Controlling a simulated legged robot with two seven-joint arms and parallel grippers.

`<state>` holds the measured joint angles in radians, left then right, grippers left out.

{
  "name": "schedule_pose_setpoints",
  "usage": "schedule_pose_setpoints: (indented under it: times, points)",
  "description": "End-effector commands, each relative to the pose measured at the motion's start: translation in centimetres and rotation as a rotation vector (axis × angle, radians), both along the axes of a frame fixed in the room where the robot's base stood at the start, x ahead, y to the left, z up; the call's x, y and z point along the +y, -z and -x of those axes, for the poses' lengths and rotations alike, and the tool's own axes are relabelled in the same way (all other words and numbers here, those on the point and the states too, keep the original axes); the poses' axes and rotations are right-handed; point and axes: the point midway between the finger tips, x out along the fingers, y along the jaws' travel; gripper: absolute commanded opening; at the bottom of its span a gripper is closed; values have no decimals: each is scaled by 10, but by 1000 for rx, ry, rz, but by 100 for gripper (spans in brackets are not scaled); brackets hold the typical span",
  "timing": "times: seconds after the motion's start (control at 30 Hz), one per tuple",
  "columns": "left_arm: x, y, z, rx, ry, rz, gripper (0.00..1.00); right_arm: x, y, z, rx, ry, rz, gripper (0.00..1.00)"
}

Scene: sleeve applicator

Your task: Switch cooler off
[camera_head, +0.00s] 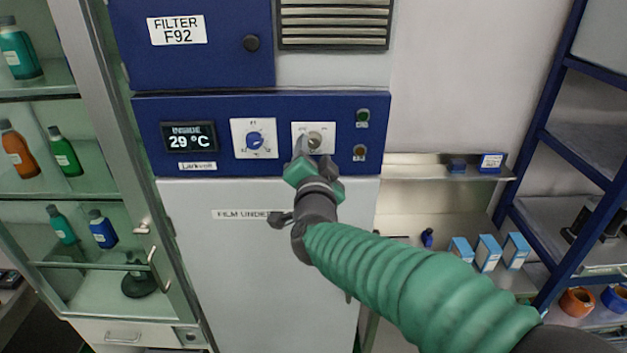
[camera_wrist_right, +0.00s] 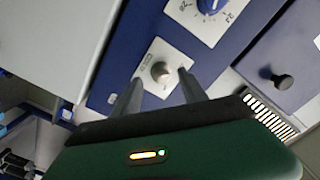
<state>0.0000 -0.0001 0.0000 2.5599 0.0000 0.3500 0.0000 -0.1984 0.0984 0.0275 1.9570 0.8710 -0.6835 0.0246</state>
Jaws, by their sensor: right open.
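My right gripper (camera_head: 309,148) is in front of that switch. In the right wrist view the open fingers (camera_wrist_right: 155,88) stand on either side of the switch knob (camera_wrist_right: 161,72). I cannot tell whether they touch it. The switch's markings are too small to read. My left gripper is not in view.
A green lamp (camera_head: 363,116) and an amber lamp (camera_head: 360,152) sit right of the switch. A glass cabinet (camera_head: 110,120) with bottles stands left. A wall shelf (camera_head: 430,172), small blue boxes (camera_head: 488,252) and a blue rack (camera_head: 550,130) are on the right.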

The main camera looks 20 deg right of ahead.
Motion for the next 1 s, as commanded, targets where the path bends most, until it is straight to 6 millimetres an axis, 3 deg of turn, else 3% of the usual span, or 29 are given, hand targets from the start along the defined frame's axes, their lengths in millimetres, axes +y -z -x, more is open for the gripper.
schedule_pose_setpoints:
  times: [0.1, 0.3, 0.5, 0.87, 0.93, 1.0]
  points:
    - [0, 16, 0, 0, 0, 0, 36, 10, 4, 34, -5, -3, -2, 50]
    - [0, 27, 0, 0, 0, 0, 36, 27, 3, 90, -2, -4, 1, 50]
    - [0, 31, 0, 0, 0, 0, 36, 37, 3, 123, 2, -1, 0, 50]
    - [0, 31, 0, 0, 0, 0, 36, 39, 3, 131, 5, 0, 2, 50]
    - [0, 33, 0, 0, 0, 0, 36, 40, 9, 129, 14, -12, 11, 50]
    - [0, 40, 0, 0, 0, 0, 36, 45, 32, 121, 53, -59, 52, 50]
